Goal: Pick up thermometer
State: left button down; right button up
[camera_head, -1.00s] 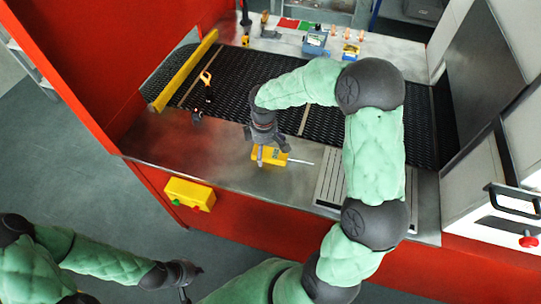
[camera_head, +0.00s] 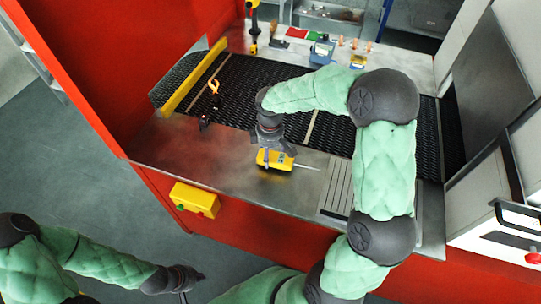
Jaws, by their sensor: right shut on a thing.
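The thermometer (camera_head: 264,159) is a yellow body with a thin pale probe pointing right. It is at the metal front ledge (camera_head: 180,150) of the belt machine. My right gripper (camera_head: 275,155) comes down over the yellow body from above and is shut on it, its fingers hiding part of it. I cannot tell whether the thermometer is clear of the ledge. My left gripper (camera_head: 194,277) hangs low at the left over the floor, away from the bench, too small to read its fingers.
The black mesh belt (camera_head: 240,90) runs behind the ledge, with a yellow bar (camera_head: 190,78) at its left. A blue box (camera_head: 321,50) and small items line the back shelf. A slotted plate (camera_head: 338,185) lies right of the thermometer.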

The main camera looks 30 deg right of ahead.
jog(key=s+a+r+p, duration=0.2)
jog(key=s+a+r, duration=0.7)
jog(key=s+r, duration=0.1)
jog(key=shift+s+r, duration=0.35)
jog(key=shift+r, duration=0.05)
jog(key=shift+f, duration=0.1)
dwell(0.4)
